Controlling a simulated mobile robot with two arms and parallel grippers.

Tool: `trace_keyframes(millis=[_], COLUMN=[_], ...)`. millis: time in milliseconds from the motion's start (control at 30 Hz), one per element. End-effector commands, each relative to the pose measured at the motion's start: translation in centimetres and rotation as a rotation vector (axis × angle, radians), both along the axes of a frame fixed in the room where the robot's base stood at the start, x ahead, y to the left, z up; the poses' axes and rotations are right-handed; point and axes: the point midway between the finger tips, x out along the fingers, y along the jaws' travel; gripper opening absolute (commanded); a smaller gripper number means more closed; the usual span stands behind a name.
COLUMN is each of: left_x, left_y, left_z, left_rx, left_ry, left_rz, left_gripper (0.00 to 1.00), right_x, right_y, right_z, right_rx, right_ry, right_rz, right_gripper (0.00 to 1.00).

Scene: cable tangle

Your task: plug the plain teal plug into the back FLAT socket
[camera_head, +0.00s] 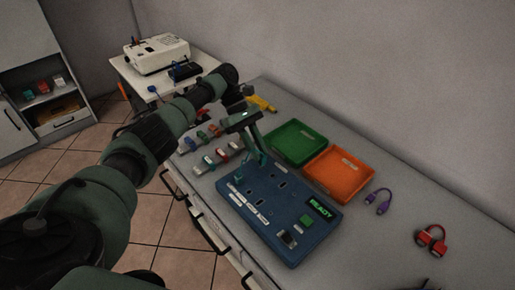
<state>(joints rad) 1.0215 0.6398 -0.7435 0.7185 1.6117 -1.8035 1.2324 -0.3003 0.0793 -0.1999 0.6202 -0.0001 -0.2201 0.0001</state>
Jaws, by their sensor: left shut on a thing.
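My left gripper (263,160) reaches in from the left and points down over the back left part of the blue socket board (313,235). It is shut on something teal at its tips. The held thing is small and mostly hidden by the fingers, so its shape and any marking cannot be told. The board has several dark slots in its upper face; the back slots are partly behind the gripper. I cannot tell whether the held thing touches the board or is in a slot. Socket labels are too small to read. My right gripper is not in view.
A green tray (272,148) and an orange tray (313,180) stand behind the board. Several plugs lie in grey holders left of it. A purple cable (383,200) and a red cable (432,241) lie to the right. A "READY" display (319,208) glows on the board.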

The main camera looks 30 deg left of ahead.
Motion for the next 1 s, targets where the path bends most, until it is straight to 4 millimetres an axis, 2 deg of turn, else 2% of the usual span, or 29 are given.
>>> trace_keyframes(millis=[900, 933, 1000], left_x=[0.0, 0.0, 0.0], left_y=[0.0, 0.0, 0.0], left_z=[-1.7, -1.7, -1.7], left_rx=[0.0, 0.001, 0.0], left_ry=[0.001, 0.002, 0.001], left_rz=[0.0, -0.001, 0.0], left_gripper=[0.0, 0.26, 0.43], right_x=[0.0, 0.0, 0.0], right_y=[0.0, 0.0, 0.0], right_z=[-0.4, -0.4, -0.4], right_rx=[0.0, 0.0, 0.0], right_ry=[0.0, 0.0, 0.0], right_rz=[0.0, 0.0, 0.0], right_gripper=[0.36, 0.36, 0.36])
